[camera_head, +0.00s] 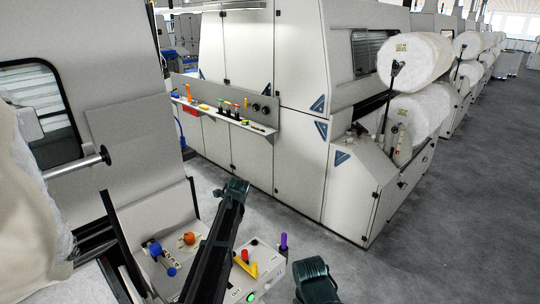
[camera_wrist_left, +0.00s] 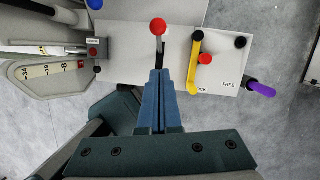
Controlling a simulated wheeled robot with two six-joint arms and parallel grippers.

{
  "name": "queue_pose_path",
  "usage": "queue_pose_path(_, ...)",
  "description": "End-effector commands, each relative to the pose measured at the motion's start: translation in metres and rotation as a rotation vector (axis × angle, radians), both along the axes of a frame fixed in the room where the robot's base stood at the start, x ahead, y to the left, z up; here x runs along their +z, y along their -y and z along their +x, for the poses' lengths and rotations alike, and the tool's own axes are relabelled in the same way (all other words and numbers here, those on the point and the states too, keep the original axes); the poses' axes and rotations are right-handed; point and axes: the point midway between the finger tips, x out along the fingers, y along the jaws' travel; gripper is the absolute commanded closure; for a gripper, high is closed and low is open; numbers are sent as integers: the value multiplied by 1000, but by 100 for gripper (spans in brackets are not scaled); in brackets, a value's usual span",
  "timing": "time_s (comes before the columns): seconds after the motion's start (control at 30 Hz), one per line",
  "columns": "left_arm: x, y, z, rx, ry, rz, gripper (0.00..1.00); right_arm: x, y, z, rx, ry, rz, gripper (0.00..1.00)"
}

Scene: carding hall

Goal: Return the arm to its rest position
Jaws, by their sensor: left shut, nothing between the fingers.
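My left gripper (camera_wrist_left: 159,73) is shut and empty in the left wrist view. Its two blue fingers lie together over a white control box (camera_wrist_left: 118,38). A lever with a red ball (camera_wrist_left: 158,26) stands just beyond the fingertips; I cannot tell whether they touch it. In the head view my left arm (camera_head: 216,243) reaches up across the control panel, and its gripper cannot be made out. A dark part of mine (camera_head: 316,279) shows at the bottom; no right gripper fingers are visible.
Beside the fingers are a yellow lever (camera_wrist_left: 194,65), a red knob (camera_wrist_left: 205,59) and a purple handle (camera_wrist_left: 263,90). A blue-knobbed lever (camera_head: 155,248) and an orange knob (camera_head: 189,239) sit left of my arm. The grey floor (camera_head: 400,265) at right is clear.

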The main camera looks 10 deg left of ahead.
Motion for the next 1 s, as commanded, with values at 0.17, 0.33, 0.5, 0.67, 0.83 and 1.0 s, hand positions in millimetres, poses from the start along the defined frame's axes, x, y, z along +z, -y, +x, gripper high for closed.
queue_pose_path(0.17,-30,47,-57,255,61,-51,100,-28,0,0,2,0,-1,100)
queue_pose_path(0.33,-59,96,-124,613,130,-110,100,-55,0,0,5,0,-1,100)
queue_pose_path(0.5,-86,135,-193,976,181,-153,100,-80,0,0,8,0,-2,100)
queue_pose_path(0.67,-108,161,-253,1294,217,-172,100,-101,0,0,10,0,-1,100)
queue_pose_path(0.83,-123,176,-297,1544,244,-173,100,-115,0,0,12,1,-2,100)
queue_pose_path(1.0,-128,182,-316,1668,256,-167,100,-120,0,0,13,0,-2,100)
